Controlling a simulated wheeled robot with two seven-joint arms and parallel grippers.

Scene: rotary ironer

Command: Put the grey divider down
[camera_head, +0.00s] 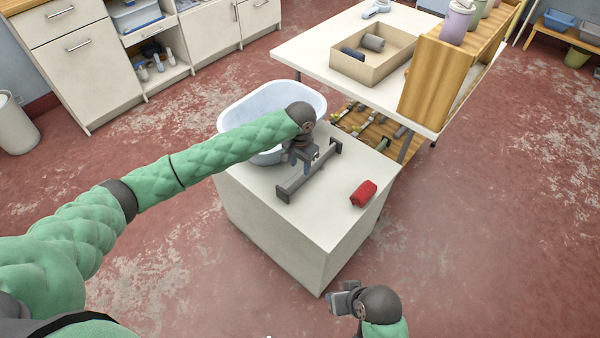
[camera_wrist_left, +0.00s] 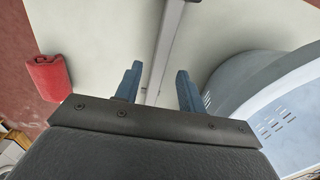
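The grey divider (camera_head: 308,175), a long bar with short end pieces, appears to lie on the white cabinet top (camera_head: 330,222). My left gripper (camera_head: 303,160) is over the bar's middle. In the left wrist view the divider (camera_wrist_left: 167,45) runs between the two blue fingers (camera_wrist_left: 158,88), with a gap showing on each side, so the gripper is open around or just above it. Its lower end there is hidden by the gripper body. My right gripper (camera_head: 345,300) is low in front of the cabinet, away from the divider; its fingers are too small to judge.
A red object (camera_head: 363,193) lies on the cabinet top to the right; it also shows in the left wrist view (camera_wrist_left: 44,77). A pale blue tub (camera_head: 262,103) stands close behind my left gripper. A table (camera_head: 310,45) with a cardboard box (camera_head: 352,72) stands behind.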

